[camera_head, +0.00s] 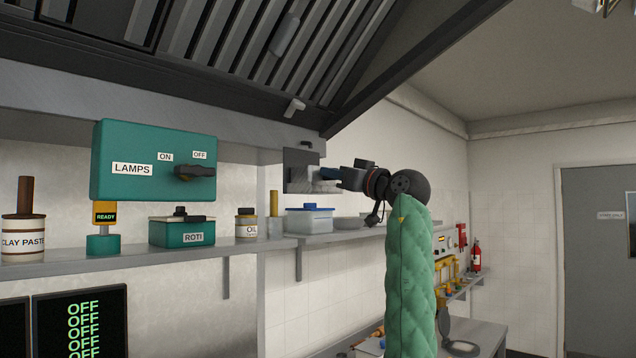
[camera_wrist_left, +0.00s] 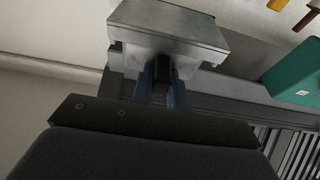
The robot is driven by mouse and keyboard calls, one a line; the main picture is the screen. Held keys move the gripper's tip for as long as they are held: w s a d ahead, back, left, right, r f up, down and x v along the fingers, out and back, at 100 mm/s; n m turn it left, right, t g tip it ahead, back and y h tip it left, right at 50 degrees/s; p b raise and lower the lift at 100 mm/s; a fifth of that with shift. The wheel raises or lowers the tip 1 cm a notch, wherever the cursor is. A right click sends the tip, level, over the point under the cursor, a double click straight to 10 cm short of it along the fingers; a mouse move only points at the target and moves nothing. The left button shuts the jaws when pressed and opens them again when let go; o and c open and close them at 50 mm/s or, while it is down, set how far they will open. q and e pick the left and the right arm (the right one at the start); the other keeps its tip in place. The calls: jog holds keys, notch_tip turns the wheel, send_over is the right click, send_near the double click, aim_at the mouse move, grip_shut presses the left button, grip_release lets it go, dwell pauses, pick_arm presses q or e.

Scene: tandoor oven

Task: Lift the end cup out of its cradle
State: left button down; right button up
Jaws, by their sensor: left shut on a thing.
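The end cup, a grey metal box (camera_head: 298,172), is at the hood's lower corner in the head view, left of my left gripper (camera_head: 328,174). In the left wrist view the cup (camera_wrist_left: 168,25) fills the top middle. There, the blue-grey fingers of my left gripper (camera_wrist_left: 165,75) are shut on a dark grip on the cup's near side. The cradle cannot be told apart clearly from the hood's edge, so I cannot tell whether the cup still sits in it. My right gripper is not in view.
The hood's rail (camera_head: 225,122) and slatted filters (camera_head: 270,40) are just above and left. A teal lamps box (camera_head: 150,160) hangs left. Below, a shelf (camera_head: 330,238) holds tubs and jars. Open room lies to the right.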

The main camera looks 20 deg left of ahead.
pick_arm(q)
jog(key=shift+w+a+r, duration=0.1)
jog(key=shift+a+r, duration=0.1)
jog(key=shift+r, duration=0.15)
jog(key=shift+r+p, duration=0.35)
jog(key=shift+r, duration=0.05)
jog(key=shift+r, duration=0.2)
dwell(0.3)
jog(key=shift+r+p, duration=0.55)
jog(key=shift+r, duration=0.85)
jog(key=shift+r+p, duration=0.65)
jog(key=shift+r, duration=1.05)
